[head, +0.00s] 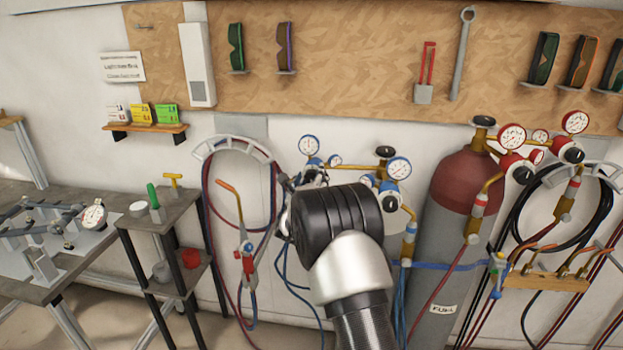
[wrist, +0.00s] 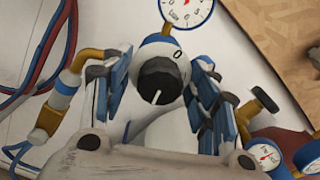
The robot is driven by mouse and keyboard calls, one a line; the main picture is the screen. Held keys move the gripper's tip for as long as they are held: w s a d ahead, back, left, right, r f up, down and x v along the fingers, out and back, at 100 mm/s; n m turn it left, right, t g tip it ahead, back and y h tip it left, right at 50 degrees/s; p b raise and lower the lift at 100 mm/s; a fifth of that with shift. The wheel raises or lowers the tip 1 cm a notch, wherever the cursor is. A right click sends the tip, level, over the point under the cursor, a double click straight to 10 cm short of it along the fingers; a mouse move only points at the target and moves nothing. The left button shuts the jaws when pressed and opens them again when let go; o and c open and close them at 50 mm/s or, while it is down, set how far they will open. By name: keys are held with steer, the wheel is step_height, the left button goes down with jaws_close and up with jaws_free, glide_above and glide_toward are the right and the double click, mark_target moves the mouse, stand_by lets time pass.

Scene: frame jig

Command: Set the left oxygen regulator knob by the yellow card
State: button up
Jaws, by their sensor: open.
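A "0" is printed on the pale collar at the knob's upper right. My gripper (wrist: 162,84) is open, with one blue-padded finger on each side of the knob; I cannot tell whether they touch it. In the head view my arm hides the knob. The yellow card (head: 141,113) stands on the small wall shelf; its figures are too small to read.
White (head: 117,113) and green (head: 167,114) cards flank the yellow one. A second blue-gauged regulator (head: 398,168) sits close to the right, beside the red-topped fuel cylinder (head: 463,180). Hoses (head: 210,225) hang to the left. A workbench (head: 40,285) stands at far left.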

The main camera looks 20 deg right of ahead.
steer(key=v, duration=1.2)
